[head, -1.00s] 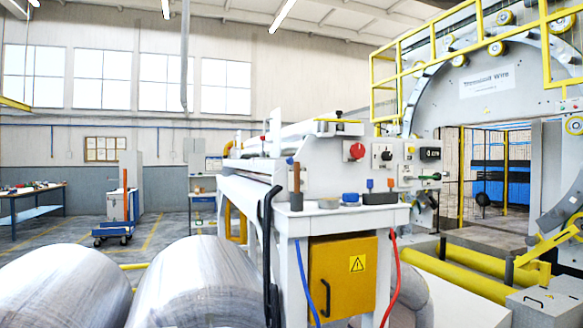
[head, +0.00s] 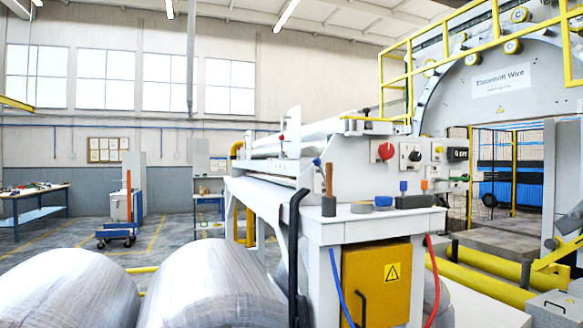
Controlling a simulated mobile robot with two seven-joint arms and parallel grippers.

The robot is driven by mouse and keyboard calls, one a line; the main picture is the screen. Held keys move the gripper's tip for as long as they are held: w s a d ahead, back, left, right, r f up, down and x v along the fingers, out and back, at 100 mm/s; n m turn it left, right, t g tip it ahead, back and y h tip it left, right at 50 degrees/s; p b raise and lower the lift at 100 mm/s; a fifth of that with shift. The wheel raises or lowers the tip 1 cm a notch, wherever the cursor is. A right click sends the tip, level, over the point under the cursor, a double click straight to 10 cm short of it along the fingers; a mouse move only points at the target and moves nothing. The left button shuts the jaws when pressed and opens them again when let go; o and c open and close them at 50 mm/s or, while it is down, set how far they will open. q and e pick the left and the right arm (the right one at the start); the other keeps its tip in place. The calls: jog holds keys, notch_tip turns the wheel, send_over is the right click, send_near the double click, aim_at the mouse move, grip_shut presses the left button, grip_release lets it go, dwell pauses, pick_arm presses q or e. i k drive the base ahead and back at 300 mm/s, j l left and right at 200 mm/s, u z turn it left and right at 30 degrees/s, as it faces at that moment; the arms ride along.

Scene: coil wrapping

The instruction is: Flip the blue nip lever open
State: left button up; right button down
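A small blue knob (head: 316,161) shows on the white machine (head: 348,151), just left of an upright brown handle (head: 329,178). It may be the end of the blue nip lever, but it is too small to tell its angle or whether it is open or shut. Other small blue pieces are a round one (head: 383,201) on the machine's front ledge and an upright one (head: 403,187) at the dark tray. Neither of my grippers is in view.
Large metal coils (head: 215,285) lie at the front left. A yellow cabinet door (head: 376,278) with a warning sign and red and blue hoses are on the machine's front. Yellow rails (head: 490,277) lie at right. Open floor lies at the back left.

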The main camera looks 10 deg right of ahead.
aim_at(316, 162)
jog(key=i+j+u, duration=0.15)
jog(key=i+j, duration=1)
